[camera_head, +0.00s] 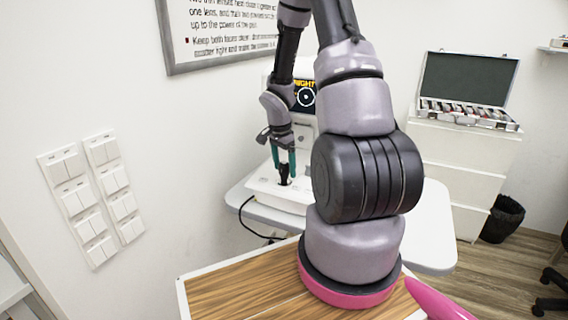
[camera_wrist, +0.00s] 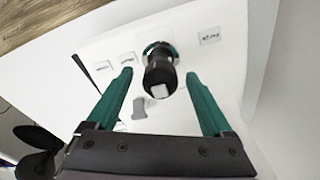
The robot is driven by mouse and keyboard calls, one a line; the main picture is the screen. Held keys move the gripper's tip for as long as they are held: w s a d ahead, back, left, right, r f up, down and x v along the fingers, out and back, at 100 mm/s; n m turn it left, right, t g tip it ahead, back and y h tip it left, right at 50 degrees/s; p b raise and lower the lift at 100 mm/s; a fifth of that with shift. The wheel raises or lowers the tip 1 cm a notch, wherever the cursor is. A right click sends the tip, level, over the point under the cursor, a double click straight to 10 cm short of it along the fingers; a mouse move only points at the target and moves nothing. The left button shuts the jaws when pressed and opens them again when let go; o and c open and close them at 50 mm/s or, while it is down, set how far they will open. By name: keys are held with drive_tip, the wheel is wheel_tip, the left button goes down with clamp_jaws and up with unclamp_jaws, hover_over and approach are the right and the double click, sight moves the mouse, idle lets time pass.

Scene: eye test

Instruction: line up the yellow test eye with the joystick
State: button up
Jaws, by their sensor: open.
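The joystick (camera_wrist: 161,72) is a black stick with a pale square on its top, standing on a white panel; in the head view it shows small and dark (camera_head: 284,174). My gripper (camera_wrist: 158,77) is open, its two teal fingers on either side of the joystick, with gaps between. In the head view my gripper (camera_head: 284,160) is just above the panel. The screen (camera_head: 304,95) behind my arm shows yellow lettering and a white ring with a dot on dark. My arm hides part of the screen, and I cannot make out a yellow eye.
The white device base (camera_head: 270,190) rests on a pale table (camera_head: 433,225). A wooden-topped surface (camera_head: 235,285) lies in front. An open lens case (camera_head: 465,90) stands on white drawers (camera_head: 455,150) at right. Small labels (camera_wrist: 209,36) and a grey lever (camera_wrist: 139,108) are near the joystick.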

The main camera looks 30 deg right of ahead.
clamp_jaws()
drive_tip(key=shift+s+d, duration=0.1)
drive_tip(key=shift+d, duration=0.1)
drive_tip(key=shift+s+d, duration=0.25)
drive_tip(key=shift+d, duration=0.3)
drive_tip(key=shift+s+d, duration=0.2)
drive_tip(key=shift+d, duration=0.3)
drive_tip(key=shift+r, duration=0.1)
unclamp_jaws()
